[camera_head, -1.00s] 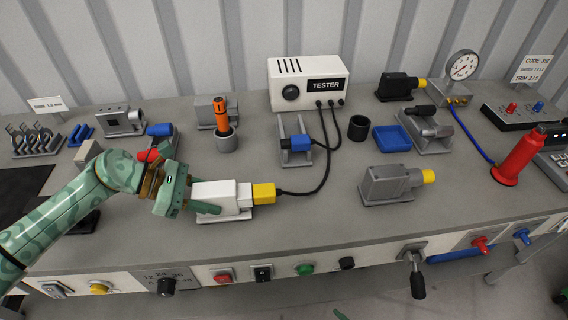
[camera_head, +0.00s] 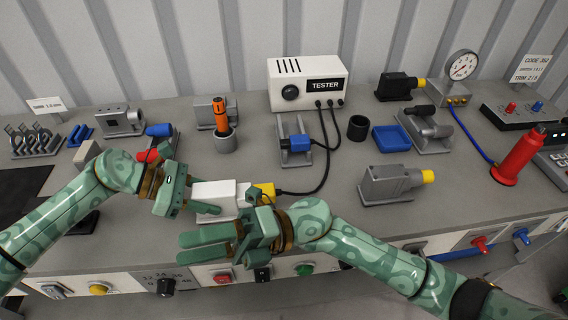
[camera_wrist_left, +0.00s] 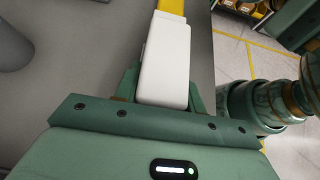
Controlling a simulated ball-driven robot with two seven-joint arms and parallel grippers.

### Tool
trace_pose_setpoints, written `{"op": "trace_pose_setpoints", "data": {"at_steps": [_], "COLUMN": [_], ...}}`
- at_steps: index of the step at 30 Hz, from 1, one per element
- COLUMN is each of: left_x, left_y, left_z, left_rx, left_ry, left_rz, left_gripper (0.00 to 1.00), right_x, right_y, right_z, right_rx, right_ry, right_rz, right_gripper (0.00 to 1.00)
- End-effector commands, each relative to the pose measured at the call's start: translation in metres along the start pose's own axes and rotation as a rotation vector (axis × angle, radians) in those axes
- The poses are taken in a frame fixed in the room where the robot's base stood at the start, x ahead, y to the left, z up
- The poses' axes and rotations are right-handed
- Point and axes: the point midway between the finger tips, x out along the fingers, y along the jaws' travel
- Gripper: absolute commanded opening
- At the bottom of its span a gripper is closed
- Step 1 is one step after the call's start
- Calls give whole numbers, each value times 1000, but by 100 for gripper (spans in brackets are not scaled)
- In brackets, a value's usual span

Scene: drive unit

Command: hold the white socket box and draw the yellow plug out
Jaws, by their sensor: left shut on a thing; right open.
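The white socket box (camera_head: 212,194) lies near the front of the bench. My left gripper (camera_head: 208,203) is shut around it from the left, and the box also shows between the fingers in the left wrist view (camera_wrist_left: 165,62). The yellow plug (camera_head: 266,188) sits at the box's right end, partly hidden by my right gripper; its edge shows at the top of the wrist view (camera_wrist_left: 171,6). A black cable (camera_head: 308,190) runs from it to the tester. My right gripper (camera_head: 190,248) is open and empty, in front of the box, with its fingers pointing left.
The tester (camera_head: 308,84) stands at the back. A blue plug in a grey holder (camera_head: 296,143) and an orange-handled tool in a cup (camera_head: 225,142) are behind the box. A grey block with a yellow end (camera_head: 388,184) stands to the right. Switches line the front panel.

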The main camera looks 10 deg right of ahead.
Motion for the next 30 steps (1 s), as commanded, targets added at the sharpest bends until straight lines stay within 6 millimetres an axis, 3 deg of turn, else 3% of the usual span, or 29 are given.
{"op": "trace_pose_setpoints", "data": {"at_steps": [2, 6, 10, 15, 20, 30], "left_x": [0, 0, 0, 0, 0, 0], "left_y": [0, 0, 0, 0, 0, 0], "left_z": [-1, -1, -2, -2, -2, -2], "left_rx": [-1, -2, -2, -2, -2, -2], "left_ry": [2, 2, 2, 3, 3, 3], "left_rz": [-1, -1, 0, 0, 0, -1], "left_gripper": [14, 14, 14, 14, 14, 14], "right_x": [-14, -69, -128, -173, -186, -178], "right_y": [-13, -34, -28, -10, -9, -72], "right_z": [6, 36, 79, 114, 125, 120], "right_rx": [-260, -641, -855, -965, -991, -992], "right_ry": [195, 532, 765, 915, 958, 961], "right_rz": [-213, -595, -893, -1109, -1177, -1179], "right_gripper": [55, 55, 55, 55, 55, 55]}}
